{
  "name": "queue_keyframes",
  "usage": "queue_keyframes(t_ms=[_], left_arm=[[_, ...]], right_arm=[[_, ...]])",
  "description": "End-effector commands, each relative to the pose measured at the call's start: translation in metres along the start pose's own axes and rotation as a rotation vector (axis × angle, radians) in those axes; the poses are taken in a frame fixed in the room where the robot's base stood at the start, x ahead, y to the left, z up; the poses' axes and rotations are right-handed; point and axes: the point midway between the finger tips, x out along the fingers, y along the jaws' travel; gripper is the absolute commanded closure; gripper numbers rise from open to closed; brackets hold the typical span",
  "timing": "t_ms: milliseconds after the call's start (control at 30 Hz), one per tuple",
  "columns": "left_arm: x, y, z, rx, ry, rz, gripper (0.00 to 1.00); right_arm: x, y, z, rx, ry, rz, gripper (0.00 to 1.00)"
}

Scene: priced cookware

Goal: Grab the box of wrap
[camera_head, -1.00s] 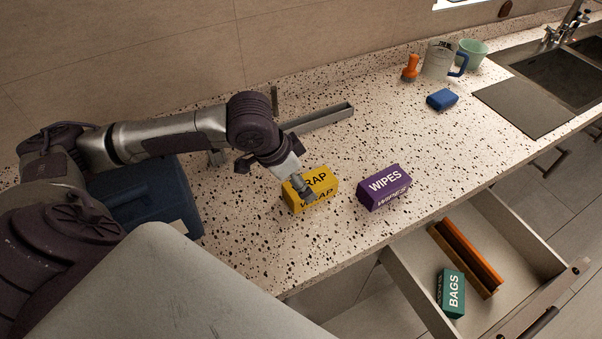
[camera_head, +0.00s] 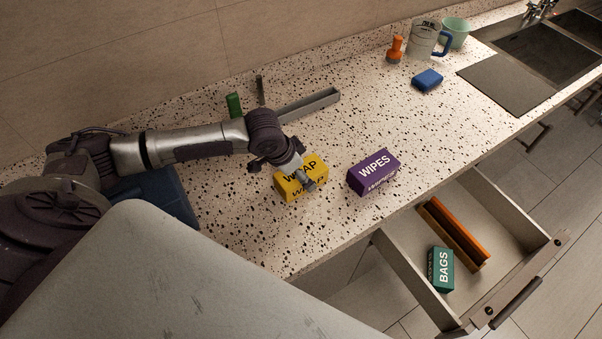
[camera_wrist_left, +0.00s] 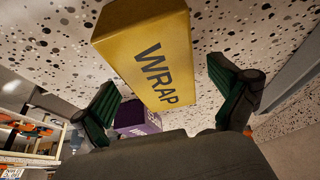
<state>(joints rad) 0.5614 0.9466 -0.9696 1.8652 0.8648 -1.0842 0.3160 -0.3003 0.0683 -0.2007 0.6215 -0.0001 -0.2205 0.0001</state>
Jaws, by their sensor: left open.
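The yellow box of wrap (camera_head: 290,186) sits on the speckled counter, left of the purple wipes box (camera_head: 373,172). My left gripper (camera_head: 306,180) is at the wrap box and covers part of it in the head view. In the left wrist view the wrap box (camera_wrist_left: 150,55) lies ahead, between the two spread green-padded fingers of the left gripper (camera_wrist_left: 168,100). Clear space shows between the box and each finger. The wipes box (camera_wrist_left: 137,118) shows behind in that view. My right gripper is in neither view.
An open drawer (camera_head: 512,203) below the counter edge holds a green bags box (camera_head: 440,269) and an orange-brown divider. A grey tray (camera_head: 308,104) lies behind the wrap.

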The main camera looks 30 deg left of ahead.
Motion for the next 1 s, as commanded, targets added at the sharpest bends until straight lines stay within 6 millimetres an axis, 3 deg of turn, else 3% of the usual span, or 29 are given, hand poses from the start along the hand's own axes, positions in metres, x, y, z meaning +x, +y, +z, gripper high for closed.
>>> queue_keyframes(t_ms=[133, 400, 800, 1000], left_arm=[[0.015, 0.000, 0.001, 0.001, -0.001, 0.000, 0.02], [0.019, 0.000, 0.001, 0.001, 0.000, -0.001, 0.04], [0.018, 0.000, 0.001, 0.001, 0.000, -0.001, 0.70], [0.018, 0.000, 0.001, 0.001, 0.001, -0.002, 0.73]], right_arm=[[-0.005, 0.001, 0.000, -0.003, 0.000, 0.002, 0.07], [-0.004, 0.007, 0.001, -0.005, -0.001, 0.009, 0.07], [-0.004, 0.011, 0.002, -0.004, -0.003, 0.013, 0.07], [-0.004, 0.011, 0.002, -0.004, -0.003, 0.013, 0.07]])
